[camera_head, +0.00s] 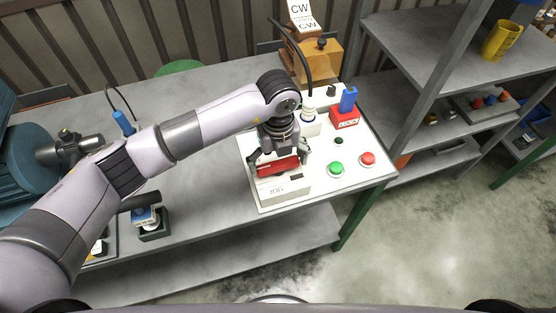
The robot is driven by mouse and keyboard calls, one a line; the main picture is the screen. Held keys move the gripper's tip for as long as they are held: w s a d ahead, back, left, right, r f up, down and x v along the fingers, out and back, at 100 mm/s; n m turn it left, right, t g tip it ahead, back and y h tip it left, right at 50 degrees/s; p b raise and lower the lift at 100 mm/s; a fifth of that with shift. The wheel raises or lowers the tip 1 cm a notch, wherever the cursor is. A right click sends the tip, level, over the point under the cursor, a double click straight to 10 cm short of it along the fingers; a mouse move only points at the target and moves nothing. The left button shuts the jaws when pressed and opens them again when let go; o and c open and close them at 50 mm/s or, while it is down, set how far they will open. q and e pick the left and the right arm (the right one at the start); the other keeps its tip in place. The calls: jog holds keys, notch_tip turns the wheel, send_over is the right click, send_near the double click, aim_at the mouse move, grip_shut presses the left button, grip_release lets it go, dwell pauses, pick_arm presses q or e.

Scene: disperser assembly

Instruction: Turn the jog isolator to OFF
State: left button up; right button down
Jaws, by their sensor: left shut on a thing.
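The jog isolator is a white box marked JOG (283,190) on the white panel at the right end of the bench. A red handle (279,166) lies across its top. My left gripper (279,160) points down over the box, with its fingers shut on the red handle, one at each end. The gripper body hides part of the handle and the back of the box. I cannot read any ON or OFF mark at this size. My right gripper is not in view.
On the panel (372,178) a green button (336,168) and a red button (368,158) sit right of the box. A red block with a blue top (345,116) stands behind them. A yellow mug (501,40) is on the shelf at right.

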aim_at(278, 163)
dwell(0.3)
pick_arm(q)
jog(key=o, duration=0.8)
jog(key=shift+o, duration=0.3)
notch_tip(278, 163, up, 12)
dwell(0.3)
